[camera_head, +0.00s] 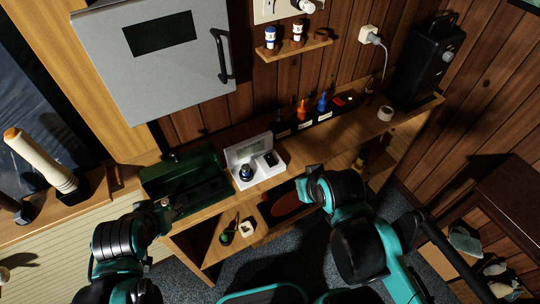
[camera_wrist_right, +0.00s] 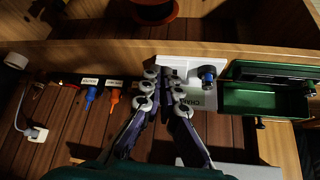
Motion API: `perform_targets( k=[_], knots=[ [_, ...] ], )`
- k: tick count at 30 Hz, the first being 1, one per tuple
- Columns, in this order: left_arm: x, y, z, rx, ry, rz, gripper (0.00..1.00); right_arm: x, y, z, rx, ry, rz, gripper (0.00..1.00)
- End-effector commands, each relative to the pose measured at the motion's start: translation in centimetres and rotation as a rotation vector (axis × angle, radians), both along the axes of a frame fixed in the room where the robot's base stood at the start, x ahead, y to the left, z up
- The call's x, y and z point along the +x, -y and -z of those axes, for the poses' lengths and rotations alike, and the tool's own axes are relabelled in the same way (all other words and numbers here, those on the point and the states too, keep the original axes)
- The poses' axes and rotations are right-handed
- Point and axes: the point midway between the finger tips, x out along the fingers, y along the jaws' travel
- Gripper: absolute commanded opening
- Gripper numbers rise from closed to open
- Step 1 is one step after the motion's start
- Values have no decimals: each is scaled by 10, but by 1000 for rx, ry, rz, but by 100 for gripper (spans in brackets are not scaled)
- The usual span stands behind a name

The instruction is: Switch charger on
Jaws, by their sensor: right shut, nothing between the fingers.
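The charger (camera_head: 243,153) is a white unit with an upright back panel, standing on the wooden bench top. A round dark knob-like part (camera_head: 247,173) and a dark block (camera_head: 270,159) sit on its base. In the right wrist view the charger (camera_wrist_right: 204,101) shows upside down with part of its lettering and a blue-topped dark part (camera_wrist_right: 207,74). My right gripper (camera_wrist_right: 165,78) is shut and empty, its fingertips beside the charger in that view; I cannot tell whether they touch it. My left gripper (camera_head: 164,207) is by the green toolbox, its fingers too small to judge.
The open green toolbox (camera_head: 182,180) stands left of the charger. Several labelled tools (camera_head: 302,108) stand along the back wall to its right. A white tape roll (camera_head: 385,113) and a black machine (camera_head: 420,72) are farther right. A grey cabinet (camera_head: 165,85) hangs above.

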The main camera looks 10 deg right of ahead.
Motion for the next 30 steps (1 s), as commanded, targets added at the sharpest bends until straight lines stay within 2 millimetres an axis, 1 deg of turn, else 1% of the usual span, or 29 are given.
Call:
perform_targets(
  k=[1,5,6,9,12,15,18,21,25,30],
  knots=[
    [0,0,-6,0,0,0,45,6,-1,-9,-1,-10,-9,0],
    [0,0,-21,0,0,0,45,27,-6,-30,-9,-57,-47,0],
    [0,0,-26,0,0,0,45,35,-8,-37,-13,-74,-63,0],
    [0,0,-39,0,0,0,45,57,-14,-50,-23,-122,-105,0],
    [0,0,-51,0,0,0,45,80,-20,-60,-27,-166,-148,0],
    [0,0,-61,0,0,0,45,100,-25,-64,-32,-207,-187,0],
    [0,0,-69,0,0,0,45,117,-30,-65,-36,-240,-221,0],
    [0,0,-74,0,0,0,45,128,-34,-64,-37,-264,-246,0],
    [0,0,-77,0,0,0,45,136,-36,-62,-38,-279,-263,0],
    [0,0,-77,0,0,0,45,138,-37,-61,-38,-285,-268,0]
  ],
)
